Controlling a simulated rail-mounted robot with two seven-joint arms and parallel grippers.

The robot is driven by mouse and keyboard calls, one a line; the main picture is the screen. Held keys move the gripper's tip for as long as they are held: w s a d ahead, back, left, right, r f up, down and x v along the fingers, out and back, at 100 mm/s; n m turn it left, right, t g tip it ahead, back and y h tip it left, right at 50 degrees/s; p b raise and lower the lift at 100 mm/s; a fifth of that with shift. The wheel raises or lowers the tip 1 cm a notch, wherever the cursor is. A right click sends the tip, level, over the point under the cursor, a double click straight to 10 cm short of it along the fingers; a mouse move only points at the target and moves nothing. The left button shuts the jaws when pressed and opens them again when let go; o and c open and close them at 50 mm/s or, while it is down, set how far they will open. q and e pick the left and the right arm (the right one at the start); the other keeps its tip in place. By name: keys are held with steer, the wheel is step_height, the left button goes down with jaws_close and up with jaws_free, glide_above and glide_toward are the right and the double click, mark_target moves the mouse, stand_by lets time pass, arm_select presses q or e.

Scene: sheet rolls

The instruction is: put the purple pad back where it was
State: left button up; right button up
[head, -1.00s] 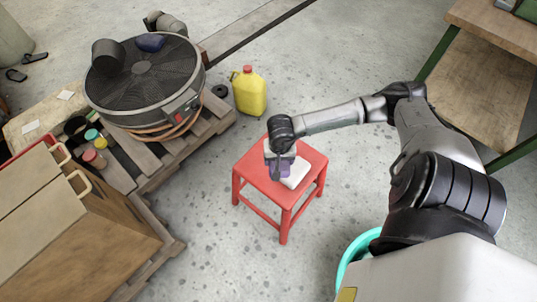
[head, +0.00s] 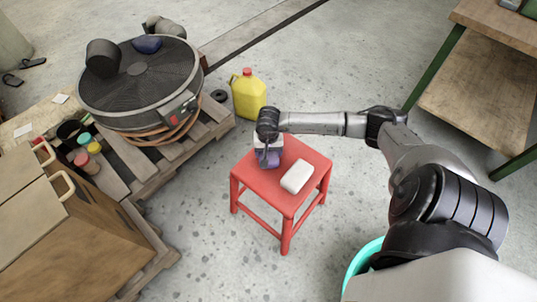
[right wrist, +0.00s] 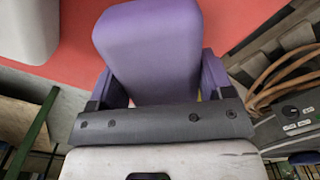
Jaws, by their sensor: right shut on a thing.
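The purple pad (right wrist: 150,50) is a rounded block held between the fingers of my right gripper (right wrist: 160,88). In the head view the pad (head: 269,160) shows below the right gripper (head: 268,153), over the left part of the red stool's seat (head: 306,153). I cannot tell whether the pad touches the seat. A white pad (head: 297,177) lies on the seat to the right, apart from the purple pad; it also shows at the upper left of the right wrist view (right wrist: 28,25). My left gripper is not in view.
A yellow jug (head: 249,95) stands on the floor behind the stool. A large round fan (head: 140,75) lies on a wooden pallet (head: 205,130) at the left. A teal tub (head: 360,258) is at the front right. A workbench (head: 490,90) stands at the right.

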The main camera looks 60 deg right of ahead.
steer(key=shift+f, duration=0.75)
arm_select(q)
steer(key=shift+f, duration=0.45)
arm_select(e)
steer(key=shift+f+b, duration=0.15)
steer(key=shift+b, duration=0.15)
steer(key=o, duration=0.9)
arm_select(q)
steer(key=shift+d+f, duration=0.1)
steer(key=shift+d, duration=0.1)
